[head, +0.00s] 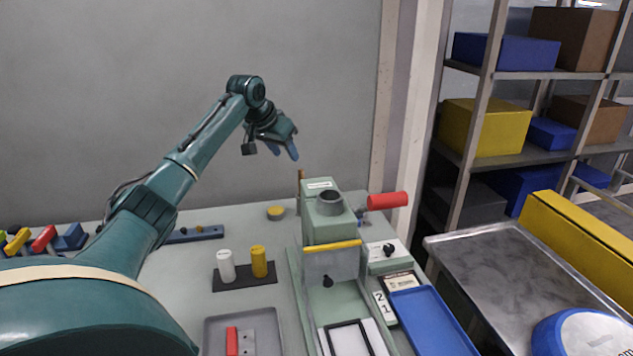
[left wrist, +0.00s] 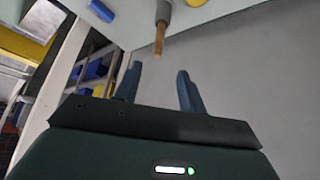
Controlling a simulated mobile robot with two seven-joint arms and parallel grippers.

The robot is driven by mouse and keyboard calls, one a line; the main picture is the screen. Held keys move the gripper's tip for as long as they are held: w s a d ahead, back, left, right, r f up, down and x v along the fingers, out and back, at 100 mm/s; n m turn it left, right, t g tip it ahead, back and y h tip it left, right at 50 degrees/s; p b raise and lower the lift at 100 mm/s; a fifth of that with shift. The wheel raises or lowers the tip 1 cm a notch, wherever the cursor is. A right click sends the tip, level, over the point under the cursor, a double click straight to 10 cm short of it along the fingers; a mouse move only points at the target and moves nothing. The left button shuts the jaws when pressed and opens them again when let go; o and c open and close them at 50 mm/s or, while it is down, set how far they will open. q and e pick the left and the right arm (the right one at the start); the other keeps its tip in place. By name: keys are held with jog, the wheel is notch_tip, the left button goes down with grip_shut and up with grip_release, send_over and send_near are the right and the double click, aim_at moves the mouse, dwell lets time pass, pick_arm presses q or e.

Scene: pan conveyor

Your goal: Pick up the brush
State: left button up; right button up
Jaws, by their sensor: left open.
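The task's brush appears to be the upright brown wooden stick (head: 300,177) behind the green machine in the head view. Its lower part is hidden by the machine there. In the left wrist view the wooden handle (left wrist: 159,39) juts from a grey round piece, and no bristles show. My left gripper (head: 284,148) is above and slightly left of the stick in the head view. In the left wrist view its two fingers (left wrist: 159,72) are apart, with a gap between them and the handle tip just beyond. Nothing is between the fingers. My right gripper is out of view.
The green machine (head: 328,225) with a red-handled part (head: 387,201) stands on the table. White and yellow cylinders (head: 259,262) stand on a black plate to its left. A blue tray (head: 432,318) lies at right. A shelf with boxes (head: 484,127) is at far right.

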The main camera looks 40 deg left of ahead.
aim_at(303, 175)
pick_arm(q)
jog(key=shift+w+r+x, duration=0.1)
jog(key=shift+x, duration=2.05)
jog(key=shift+w+r+x, duration=0.1)
jog(key=shift+w+x, duration=0.05)
jog(key=shift+x, duration=2.05)
jog(key=shift+w+r+x, duration=0.1)
jog(key=shift+x, duration=2.05)
grip_shut()
